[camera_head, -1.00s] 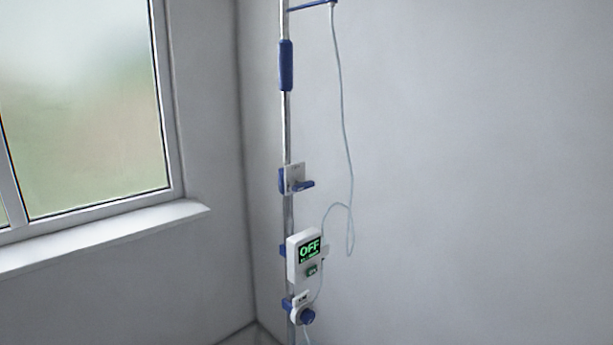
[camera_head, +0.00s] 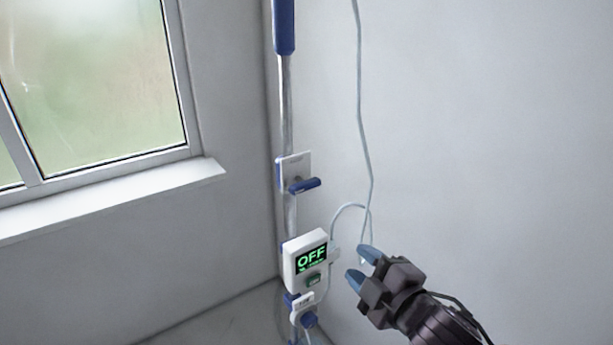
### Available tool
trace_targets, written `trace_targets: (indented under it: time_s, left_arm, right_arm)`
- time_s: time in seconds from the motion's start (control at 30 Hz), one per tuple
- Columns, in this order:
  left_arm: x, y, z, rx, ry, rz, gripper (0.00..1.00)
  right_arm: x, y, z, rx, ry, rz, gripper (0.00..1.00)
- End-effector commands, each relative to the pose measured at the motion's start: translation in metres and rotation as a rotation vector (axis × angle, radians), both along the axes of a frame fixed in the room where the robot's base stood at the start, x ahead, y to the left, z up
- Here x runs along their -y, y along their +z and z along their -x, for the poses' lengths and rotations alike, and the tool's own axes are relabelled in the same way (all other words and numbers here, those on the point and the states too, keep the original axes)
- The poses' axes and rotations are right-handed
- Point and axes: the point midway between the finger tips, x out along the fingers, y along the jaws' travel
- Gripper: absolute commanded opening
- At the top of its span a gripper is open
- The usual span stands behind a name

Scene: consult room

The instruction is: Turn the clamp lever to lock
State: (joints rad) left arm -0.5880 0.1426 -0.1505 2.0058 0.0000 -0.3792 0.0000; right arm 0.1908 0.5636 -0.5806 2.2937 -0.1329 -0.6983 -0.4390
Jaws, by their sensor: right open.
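The blue clamp lever (camera_head: 305,185) sticks out to the right from a white clamp plate (camera_head: 294,166) on the metal pole (camera_head: 287,110). The lever lies nearly level. My right gripper (camera_head: 362,268) is open and empty, with blue fingertips pointing up and left. It is below and to the right of the lever, apart from it, and just right of the white pump box. My left gripper is not in view.
A white box (camera_head: 291,262) on the pole shows "OFF" in green. A smaller unit with a blue knob (camera_head: 309,320) sits below it. A thin tube (camera_head: 363,130) hangs right of the pole, close to my right gripper. A window sill (camera_head: 120,197) juts out at the left.

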Motion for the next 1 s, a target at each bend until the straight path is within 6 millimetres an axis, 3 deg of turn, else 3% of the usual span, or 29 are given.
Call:
trace_targets:
  time_s: [0.03, 0.1, 0.2, 0.33, 0.57, 1.0]
  left_arm:
    - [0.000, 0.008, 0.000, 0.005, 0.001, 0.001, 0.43]
    - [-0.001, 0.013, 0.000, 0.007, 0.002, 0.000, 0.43]
    - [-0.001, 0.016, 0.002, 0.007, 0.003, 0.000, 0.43]
    - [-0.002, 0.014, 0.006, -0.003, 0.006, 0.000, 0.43]
    - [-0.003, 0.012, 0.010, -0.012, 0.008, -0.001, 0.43]
    - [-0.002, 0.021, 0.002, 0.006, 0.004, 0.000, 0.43]
  right_arm:
    - [-0.009, 0.029, 0.000, 0.068, 0.034, 0.063, 0.40]
    - [-0.017, 0.053, 0.001, 0.139, 0.064, 0.143, 0.40]
    - [-0.026, 0.078, 0.004, 0.222, 0.095, 0.236, 0.40]
    - [-0.032, 0.098, 0.007, 0.292, 0.115, 0.313, 0.40]
    - [-0.039, 0.106, 0.002, 0.323, 0.123, 0.351, 0.40]
    - [-0.077, 0.106, -0.055, 0.320, 0.122, 0.347, 0.40]
